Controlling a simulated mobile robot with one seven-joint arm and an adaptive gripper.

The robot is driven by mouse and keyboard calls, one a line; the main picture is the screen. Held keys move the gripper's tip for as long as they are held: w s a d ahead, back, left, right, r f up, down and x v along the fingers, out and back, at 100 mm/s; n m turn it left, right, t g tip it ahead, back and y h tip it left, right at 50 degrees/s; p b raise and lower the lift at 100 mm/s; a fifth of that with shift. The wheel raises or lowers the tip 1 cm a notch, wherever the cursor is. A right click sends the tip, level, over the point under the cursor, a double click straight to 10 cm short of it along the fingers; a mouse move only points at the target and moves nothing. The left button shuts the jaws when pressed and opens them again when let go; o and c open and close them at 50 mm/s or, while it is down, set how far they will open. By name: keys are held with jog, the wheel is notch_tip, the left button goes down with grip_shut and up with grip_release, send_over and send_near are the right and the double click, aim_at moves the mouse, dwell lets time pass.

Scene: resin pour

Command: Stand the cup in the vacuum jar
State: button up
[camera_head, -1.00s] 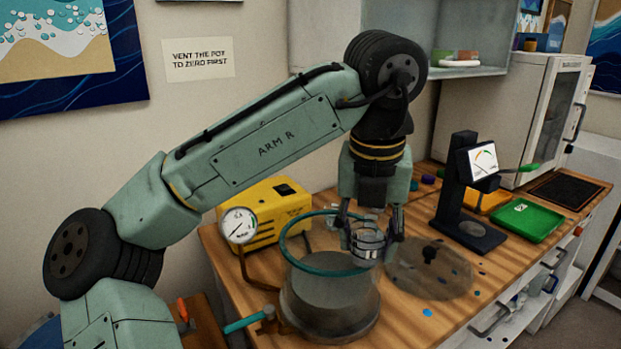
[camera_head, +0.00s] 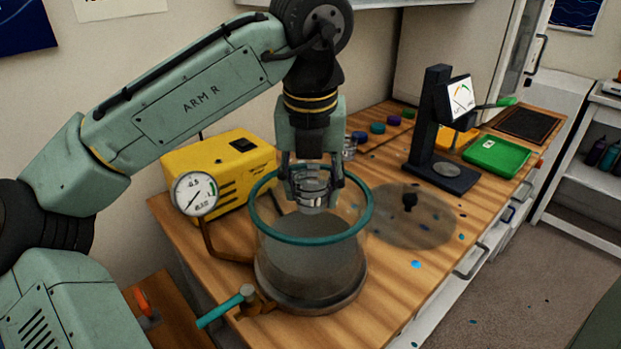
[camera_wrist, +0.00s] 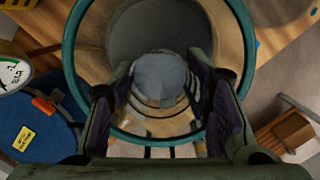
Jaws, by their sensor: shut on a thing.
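The vacuum jar (camera_head: 310,262) is a clear round pot with a teal rim, standing on the wooden bench. My gripper (camera_head: 313,192) points down over its mouth and is shut on the cup (camera_head: 312,187), a clear cup with dark bands. The cup appears upright, at about the height of the rim. In the wrist view the cup (camera_wrist: 160,78) sits between the two fingers, with grey-blue contents, and the jar's teal rim (camera_wrist: 68,60) circles it. Whether the cup's base is below the rim is hard to tell. The grey jar floor shows beyond the cup.
A yellow pump (camera_head: 225,165) with a gauge (camera_head: 195,194) stands left of the jar. A teal-handled valve (camera_head: 225,308) sticks out at front left. The clear lid (camera_head: 405,217) with a black knob lies right. A dark stand (camera_head: 437,140) and green tray (camera_head: 497,157) are farther back.

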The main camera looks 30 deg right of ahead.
aim_at(311, 203)
notch_tip(311, 203, down, 3)
jog(key=b, duration=0.3)
jog(key=shift+f, duration=1.8)
jog(key=shift+f, duration=0.45)
jog(key=o, duration=1.3)
jog(key=shift+r, duration=0.1)
notch_tip(311, 203, up, 6)
jog(key=p, duration=0.5)
jog(key=shift+f+p, duration=0.25)
jog(key=shift+p, duration=0.15)
notch_tip(311, 203, up, 2)
jog(key=shift+r+p, duration=0.15)
jog(key=shift+p, duration=0.45)
jog(key=shift+r, duration=2.25)
